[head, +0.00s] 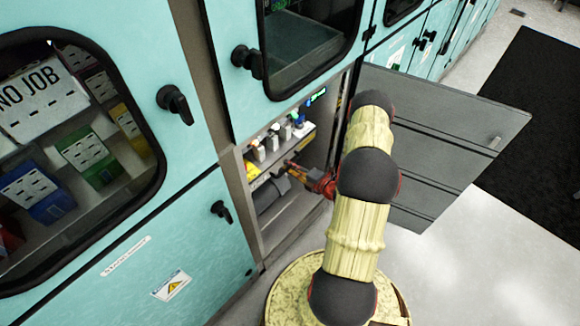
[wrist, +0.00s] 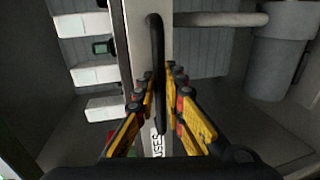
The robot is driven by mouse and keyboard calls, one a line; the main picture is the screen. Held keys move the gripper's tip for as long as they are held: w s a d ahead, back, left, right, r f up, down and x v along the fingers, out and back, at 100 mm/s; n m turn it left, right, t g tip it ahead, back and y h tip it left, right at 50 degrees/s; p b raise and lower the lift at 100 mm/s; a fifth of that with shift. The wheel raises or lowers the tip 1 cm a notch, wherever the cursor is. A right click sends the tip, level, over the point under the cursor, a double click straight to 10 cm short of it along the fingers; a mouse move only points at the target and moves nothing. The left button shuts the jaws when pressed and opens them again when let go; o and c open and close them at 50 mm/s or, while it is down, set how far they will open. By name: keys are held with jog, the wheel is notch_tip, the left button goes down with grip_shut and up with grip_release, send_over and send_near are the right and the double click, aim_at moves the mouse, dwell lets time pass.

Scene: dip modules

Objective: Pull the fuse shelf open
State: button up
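The fuse shelf (head: 308,131) sits inside an open lower compartment of the teal cabinet, with several white-fronted items standing on it. In the wrist view, its pale front strip (wrist: 138,40) runs through the middle, with a partly hidden label reading "USES". A black bar handle (wrist: 155,45) is fixed on that strip. My gripper (head: 291,167) reaches into the compartment at the shelf front. My arm hides part of the compartment opening.
A grey compartment door (head: 440,140) stands swung open to the right, beside my arm. A grey cylinder (wrist: 282,50) lies beneath the shelf. Teal doors with black knobs (head: 175,103) flank the opening. Pale floor and a dark mat (head: 535,120) lie to the right.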

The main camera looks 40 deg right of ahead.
grip_shut()
dwell(0.5)
jog(key=f+p+v, duration=0.1)
jog(key=f+v, duration=0.1)
jog(key=v, duration=1)
jog(key=s+f+p+v, duration=0.1)
jog(key=f+v, duration=0.2)
jog(key=v, duration=1)
jog(key=f+p+v, duration=0.1)
jog(key=f+v, duration=0.1)
jog(key=v, duration=1)
jog(key=shift+s+d+f, duration=0.35)
jog(key=shift+s, duration=0.2)
jog(key=shift+o, duration=2.3)
grip_release()
jog(key=v, duration=1.2)
jog(key=shift+w, duration=0.1)
